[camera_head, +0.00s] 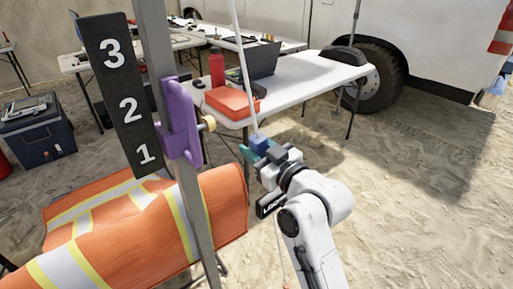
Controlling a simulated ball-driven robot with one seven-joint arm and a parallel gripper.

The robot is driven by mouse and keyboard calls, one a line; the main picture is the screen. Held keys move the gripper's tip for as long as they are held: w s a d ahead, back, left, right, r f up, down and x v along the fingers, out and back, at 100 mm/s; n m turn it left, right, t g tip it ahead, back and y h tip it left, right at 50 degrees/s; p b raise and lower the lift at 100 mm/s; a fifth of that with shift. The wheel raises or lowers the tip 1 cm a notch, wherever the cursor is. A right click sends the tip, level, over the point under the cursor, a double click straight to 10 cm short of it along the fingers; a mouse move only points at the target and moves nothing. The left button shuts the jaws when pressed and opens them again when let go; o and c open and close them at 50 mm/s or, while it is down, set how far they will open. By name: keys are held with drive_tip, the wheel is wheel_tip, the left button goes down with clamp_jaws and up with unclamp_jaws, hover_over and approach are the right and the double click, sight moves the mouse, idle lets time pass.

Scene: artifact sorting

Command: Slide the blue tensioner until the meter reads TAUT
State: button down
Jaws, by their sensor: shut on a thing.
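The blue tensioner (260,143) is a small blue block on a pale cord (243,70) that runs up out of the top of the view. My gripper (256,150) is shut on the blue tensioner, with teal fingers around it, right of the post. No meter showing TAUT can be made out. A grey post (158,50) stands upright at left centre. It carries a black board (122,95) marked 3, 2, 1 and a purple slider (180,120) with a yellowish knob, beside the numbers 2 and 1.
A white table (310,75) with an orange box (232,101), a red bottle and a laptop stands behind my gripper. A blue cooler (38,130) sits at left. Open sand lies at right.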

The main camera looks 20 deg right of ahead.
sight(254, 138)
drive_tip(key=shift+a+r+p, duration=0.15)
drive_tip(key=shift+r+p, duration=0.4)
drive_tip(key=shift+r, duration=0.2)
drive_tip(key=shift+a+r+p, duration=0.15)
drive_tip(key=shift+r+p, duration=0.4)
drive_tip(key=shift+r, duration=0.2)
drive_tip(key=shift+f, duration=0.1)
drive_tip(key=c, duration=0.7)
unclamp_jaws()
drive_tip(key=shift+s, duration=0.2)
drive_tip(key=b+v, duration=0.1)
drive_tip(key=v, duration=0.9)
drive_tip(key=shift+s+d, duration=0.1)
drive_tip(key=shift+s, duration=0.15)
drive_tip(key=shift+f, duration=0.1)
